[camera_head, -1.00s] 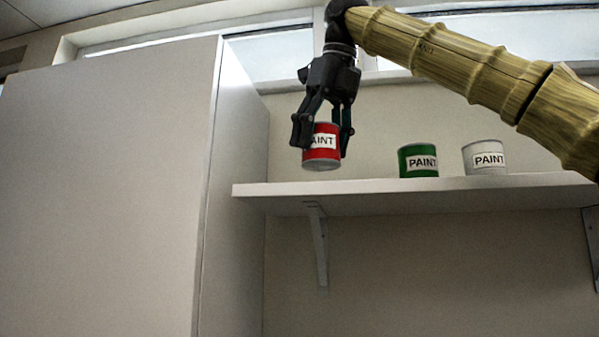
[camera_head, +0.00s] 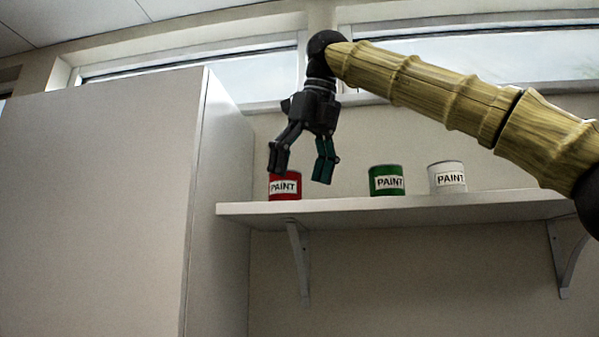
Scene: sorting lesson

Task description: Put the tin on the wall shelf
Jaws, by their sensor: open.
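A red paint tin (camera_head: 285,188) with a white label stands upright at the left end of the white wall shelf (camera_head: 400,208). Its base meets the shelf's front edge line, so its very bottom is partly hidden. My gripper (camera_head: 303,170) is open, just above and in front of the tin. One finger overlaps the tin's upper left in the picture; the other is to the right of it, clear of it. I cannot tell whether the left finger touches the tin.
A green paint tin (camera_head: 386,182) and a white paint tin (camera_head: 447,178) stand on the shelf to the right. A tall pale cabinet (camera_head: 100,200) stands close to the shelf's left end. Shelf room lies between the red and green tins.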

